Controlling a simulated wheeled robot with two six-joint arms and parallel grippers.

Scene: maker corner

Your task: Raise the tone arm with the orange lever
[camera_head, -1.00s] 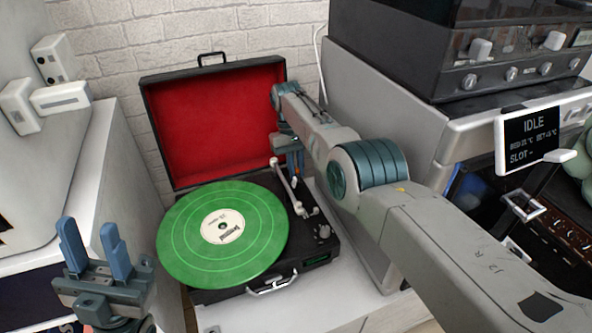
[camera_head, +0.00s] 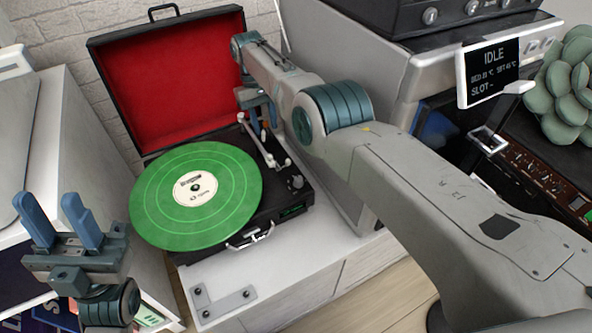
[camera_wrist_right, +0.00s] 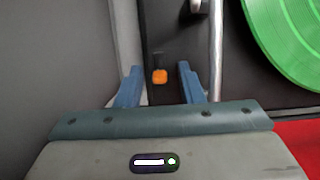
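The orange lever (camera_wrist_right: 160,76) shows in the right wrist view as a small orange tip on the black deck. It lies between the two blue fingers of my right gripper (camera_wrist_right: 159,84), which are apart; contact is not visible. In the head view my right gripper (camera_head: 257,112) points down over the deck beside the tone arm (camera_head: 261,146). The silver tone arm also shows beside the right finger in the wrist view (camera_wrist_right: 216,45). The black record player (camera_head: 296,204) carries a green record (camera_head: 226,205). My left gripper (camera_head: 48,206) is open and empty at lower left.
The raised lid (camera_head: 165,80) with red lining stands behind the record. A grey cabinet (camera_head: 335,45) is close on the right, with a display reading IDLE (camera_head: 490,70). A metal bracket (camera_head: 222,302) lies on the white top in front of the player.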

